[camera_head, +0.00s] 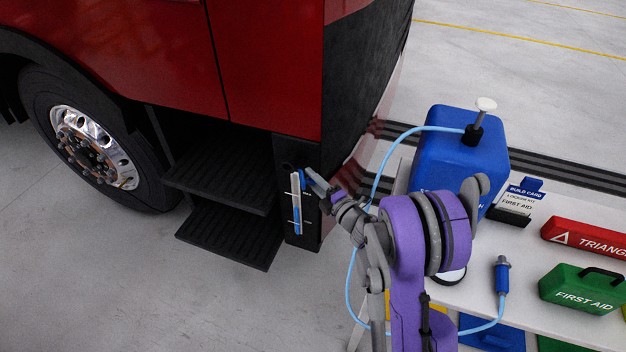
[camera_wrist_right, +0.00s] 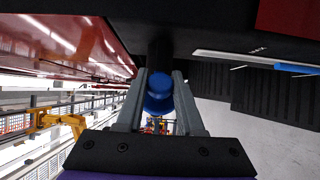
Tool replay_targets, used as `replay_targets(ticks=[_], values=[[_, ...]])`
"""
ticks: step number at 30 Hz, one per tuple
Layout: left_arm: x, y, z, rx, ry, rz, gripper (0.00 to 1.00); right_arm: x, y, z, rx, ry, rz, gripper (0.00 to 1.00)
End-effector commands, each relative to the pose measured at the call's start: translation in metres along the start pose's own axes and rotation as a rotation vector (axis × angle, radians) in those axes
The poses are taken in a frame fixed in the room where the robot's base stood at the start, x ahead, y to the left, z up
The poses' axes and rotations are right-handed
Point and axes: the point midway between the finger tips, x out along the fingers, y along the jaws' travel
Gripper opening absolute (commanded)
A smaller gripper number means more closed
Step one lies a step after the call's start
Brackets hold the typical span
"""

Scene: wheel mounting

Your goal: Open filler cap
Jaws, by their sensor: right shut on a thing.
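The blue filler cap (camera_wrist_right: 158,92) shows in the right wrist view between the two grey fingers of my right gripper (camera_wrist_right: 160,85), in front of a dark opening or neck in the black panel. My right gripper is shut on the cap. In the head view my right gripper (camera_head: 313,180) reaches the black panel at the truck's front corner, near the top of the level gauge (camera_head: 296,208). A small blue part of the cap (camera_head: 302,179) shows beside the fingertips. I cannot tell how far the cap is turned or lifted. My left gripper is not in view.
Black steps (camera_head: 232,236) and a wheel (camera_head: 95,145) lie left of the panel. A white table (camera_head: 535,290) at right bears a blue canister (camera_head: 450,150) with a pale blue hose, a blue nozzle (camera_head: 502,275), a red triangle box (camera_head: 590,239) and a green first aid box (camera_head: 583,289).

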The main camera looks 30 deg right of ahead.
Motion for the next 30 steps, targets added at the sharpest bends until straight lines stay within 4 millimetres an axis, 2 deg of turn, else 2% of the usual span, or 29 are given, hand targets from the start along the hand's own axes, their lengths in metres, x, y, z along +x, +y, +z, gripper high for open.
replay_targets(ticks=[11, 21, 30], values=[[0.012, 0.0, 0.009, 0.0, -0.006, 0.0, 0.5, 0.001, -0.002, 0.009, 0.0, 0.114, -0.001, 0.0], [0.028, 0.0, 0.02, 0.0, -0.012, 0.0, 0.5, 0.009, -0.002, 0.022, 0.001, 0.377, 0.0, 0.0], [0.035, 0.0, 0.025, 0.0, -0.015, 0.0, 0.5, 0.016, -0.001, 0.029, 0.001, 0.574, 0.0, 0.0]])
